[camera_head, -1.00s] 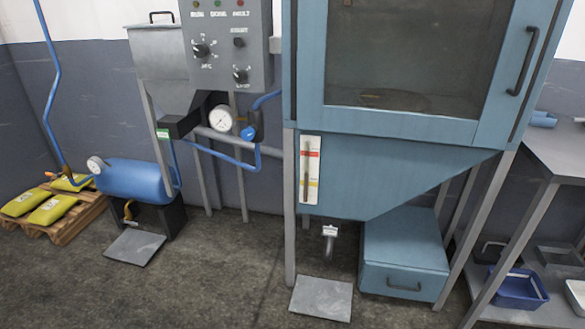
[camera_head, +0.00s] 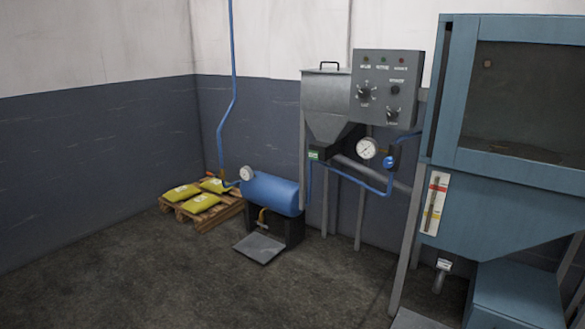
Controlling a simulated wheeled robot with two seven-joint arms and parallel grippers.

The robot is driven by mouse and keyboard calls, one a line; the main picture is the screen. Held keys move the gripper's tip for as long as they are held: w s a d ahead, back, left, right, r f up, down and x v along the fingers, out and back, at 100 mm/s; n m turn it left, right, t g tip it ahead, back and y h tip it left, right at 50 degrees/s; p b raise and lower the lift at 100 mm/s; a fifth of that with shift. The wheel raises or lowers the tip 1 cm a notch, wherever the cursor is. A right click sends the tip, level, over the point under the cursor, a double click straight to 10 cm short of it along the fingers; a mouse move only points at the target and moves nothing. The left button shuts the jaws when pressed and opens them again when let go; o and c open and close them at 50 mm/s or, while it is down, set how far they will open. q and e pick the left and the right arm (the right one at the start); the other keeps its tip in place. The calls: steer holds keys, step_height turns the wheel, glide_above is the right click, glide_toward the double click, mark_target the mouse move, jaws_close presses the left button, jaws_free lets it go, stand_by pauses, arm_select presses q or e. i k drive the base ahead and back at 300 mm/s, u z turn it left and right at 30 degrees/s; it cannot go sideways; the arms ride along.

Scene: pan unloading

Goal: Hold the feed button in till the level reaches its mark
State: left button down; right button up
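I cannot tell which control, if any, is the feed button. A grey hopper (camera_head: 326,92) with a lid stands left of the panel, with a small green label (camera_head: 314,155) on the black block at its outlet. A level strip (camera_head: 434,204) with red, yellow and white bands and a dark tube is on the blue cabinet (camera_head: 475,200); its reading is too small to tell. Neither gripper is in view.
A pallet (camera_head: 190,220) bears yellow bags (camera_head: 201,203). A dial gauge (camera_head: 367,149) sits on the pipework. The floor at left and centre is clear.

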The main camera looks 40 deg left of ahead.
mark_target(313, 155)
steer(key=k, duration=0.35)
steer(key=u, duration=1)
steer(key=i, duration=1)
steer(key=u, duration=0.75)
steer(key=i, duration=1.45)
steer(key=z, duration=1.25)
steer(key=i, duration=0.85)
steer(key=z, duration=0.95)
